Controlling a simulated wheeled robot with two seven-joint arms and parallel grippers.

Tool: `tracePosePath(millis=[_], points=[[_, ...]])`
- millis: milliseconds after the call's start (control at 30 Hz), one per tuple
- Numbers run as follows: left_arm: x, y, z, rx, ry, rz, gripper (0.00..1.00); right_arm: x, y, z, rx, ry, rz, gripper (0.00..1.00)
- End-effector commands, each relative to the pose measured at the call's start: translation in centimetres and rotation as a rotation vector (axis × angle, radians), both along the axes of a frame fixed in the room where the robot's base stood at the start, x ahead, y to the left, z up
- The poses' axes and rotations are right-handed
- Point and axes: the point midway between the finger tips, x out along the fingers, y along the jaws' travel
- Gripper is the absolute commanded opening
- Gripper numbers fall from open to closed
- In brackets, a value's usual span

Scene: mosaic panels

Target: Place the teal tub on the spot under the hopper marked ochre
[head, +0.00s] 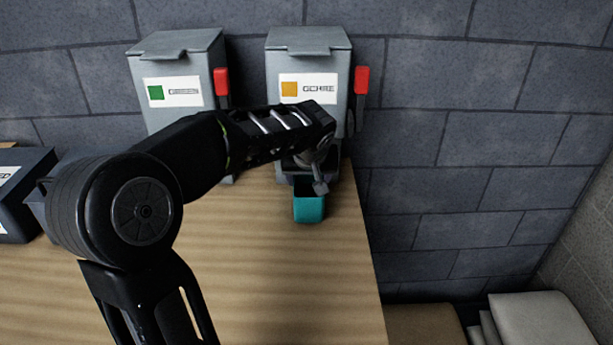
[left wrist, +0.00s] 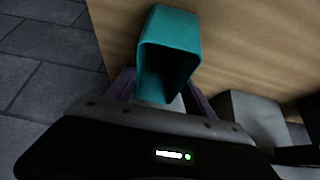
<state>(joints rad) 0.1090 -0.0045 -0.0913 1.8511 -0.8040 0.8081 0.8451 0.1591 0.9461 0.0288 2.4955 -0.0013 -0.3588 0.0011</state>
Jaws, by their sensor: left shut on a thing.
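The teal tub (head: 309,209) is below the front of the ochre hopper (head: 308,62), near the table's right edge. The hopper's label (head: 308,88) has an ochre square. My left gripper (head: 313,184) is shut on the tub; in the left wrist view the teal tub (left wrist: 170,48) sits between the fingers (left wrist: 160,88), its dark open mouth showing. My left arm and gripper hide the hopper's lower part and the spot under it. I cannot tell whether the tub touches the table. My right gripper is not in view.
A second hopper (head: 180,75) with a green label stands to the left. Both hoppers have red levers on their right sides. Dark bins (head: 22,190) stand at the far left. A block wall (head: 450,150) closes the back. The wooden table (head: 280,285) is clear in front.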

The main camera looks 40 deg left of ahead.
Motion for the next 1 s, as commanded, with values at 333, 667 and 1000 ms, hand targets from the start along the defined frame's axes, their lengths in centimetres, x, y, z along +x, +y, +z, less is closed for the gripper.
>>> tracePosePath(millis=[333, 667, 1000], points=[[0.0, 0.0, -0.3, -0.001, 0.001, 0.000, 0.83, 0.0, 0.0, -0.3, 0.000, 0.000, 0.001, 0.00], [0.0, 0.0, 0.0, -0.001, 0.001, 0.000, 0.84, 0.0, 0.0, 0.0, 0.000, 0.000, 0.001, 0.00], [-1.6, -1.4, 3.7, 0.000, -0.005, -0.001, 0.84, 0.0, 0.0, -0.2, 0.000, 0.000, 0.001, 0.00]])
